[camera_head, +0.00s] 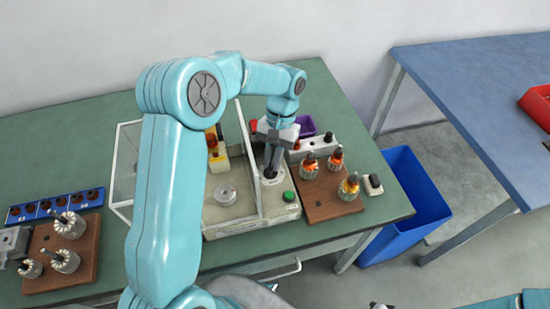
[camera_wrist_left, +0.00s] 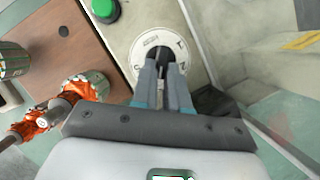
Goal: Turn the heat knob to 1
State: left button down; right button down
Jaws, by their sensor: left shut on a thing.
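The heat knob (camera_wrist_left: 160,51) is black and sits on a round white dial (camera_wrist_left: 183,50) with dark marks on the pale machine panel. The knob also shows in the head view (camera_head: 270,173), at the right side of the machine (camera_head: 237,228). My left gripper (camera_wrist_left: 163,68) points down at the dial and is shut on the knob. In the head view my left gripper (camera_head: 271,165) reaches down from above. The fingers cover part of the knob and of the dial marks, so I cannot read its setting.
A green button (camera_head: 289,196) is beside the dial. A wooden board (camera_head: 330,205) with several orange-wound armatures stands to the right. A glass-sided enclosure (camera_head: 128,165) is on the left. A blue bin (camera_head: 415,205) stands off the table's right end.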

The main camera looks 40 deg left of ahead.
pick_arm(q)
jog(key=n, duration=0.2)
jog(key=n+h, duration=0.1)
jog(key=n, duration=0.1)
jog(key=n+t+h, duration=0.1)
jog(key=shift+s+a+n, duration=0.2)
jog(key=shift+a+n, duration=0.2)
dwell(0.4)
jog(key=c, duration=1.1)
grip_release()
jog(key=shift+c, duration=0.2)
jog(key=shift+r, duration=0.1)
jog(key=shift+w+a+r, duration=0.15)
jog(key=shift+r, duration=0.15)
jog(key=p+v, duration=0.1)
jog(key=v, duration=1.4)
jog(key=shift+r, duration=0.3)
